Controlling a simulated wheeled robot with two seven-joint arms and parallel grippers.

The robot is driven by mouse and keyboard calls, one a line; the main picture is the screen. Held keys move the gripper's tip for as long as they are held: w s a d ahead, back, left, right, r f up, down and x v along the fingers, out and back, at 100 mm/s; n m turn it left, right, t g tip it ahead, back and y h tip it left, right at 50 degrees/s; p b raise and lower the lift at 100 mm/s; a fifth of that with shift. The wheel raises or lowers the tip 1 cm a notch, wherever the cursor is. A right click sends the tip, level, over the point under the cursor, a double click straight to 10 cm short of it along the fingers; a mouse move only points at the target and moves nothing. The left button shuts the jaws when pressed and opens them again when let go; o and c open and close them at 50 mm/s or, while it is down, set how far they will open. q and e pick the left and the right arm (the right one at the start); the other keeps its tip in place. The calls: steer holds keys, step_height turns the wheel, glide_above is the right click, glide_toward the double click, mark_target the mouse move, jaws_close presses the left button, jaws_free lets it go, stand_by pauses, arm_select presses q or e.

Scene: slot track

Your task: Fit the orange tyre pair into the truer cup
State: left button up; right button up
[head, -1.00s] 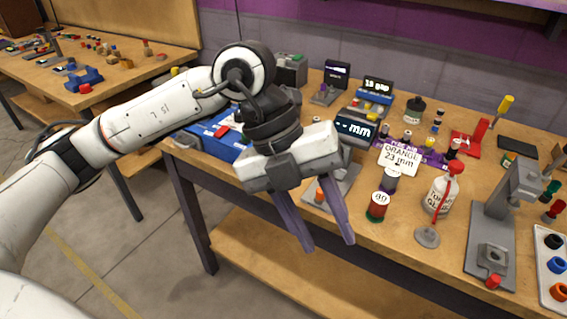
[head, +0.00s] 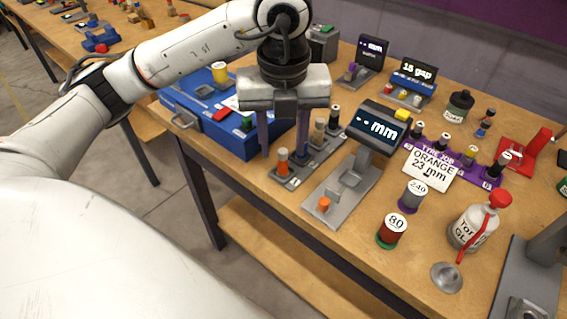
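An orange piece with a grey top (head: 283,163), which looks like the orange tyre pair, stands upright at the near end of a grey rack (head: 291,182). My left gripper (head: 283,152) points down over the rack with its two purple fingers apart and nothing seen between them. In the picture the fingertips lie either side of the orange piece's top; I cannot tell the depth between them. A grey stand (head: 521,300), probably the truer, is cut off at the lower right, so its cup is hardly visible. My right gripper is not in view.
A gauge with a "-- mm" display (head: 375,128) and an orange knob (head: 324,204) stands right of the rack. A blue toolbox (head: 235,142) is behind left. A card reading "ORANGE 23 mm" (head: 428,168), two spools (head: 392,229) and a glue bottle (head: 474,228) stand further right.

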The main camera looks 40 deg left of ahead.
mark_target(283, 151)
arm_select(q)
steer(key=f, duration=0.4)
steer(key=shift+w+a+f, duration=0.2)
steer(key=shift+w+f, duration=0.05)
steer(key=shift+f, duration=0.1)
jaws_close()
steer(key=shift+r, duration=0.1)
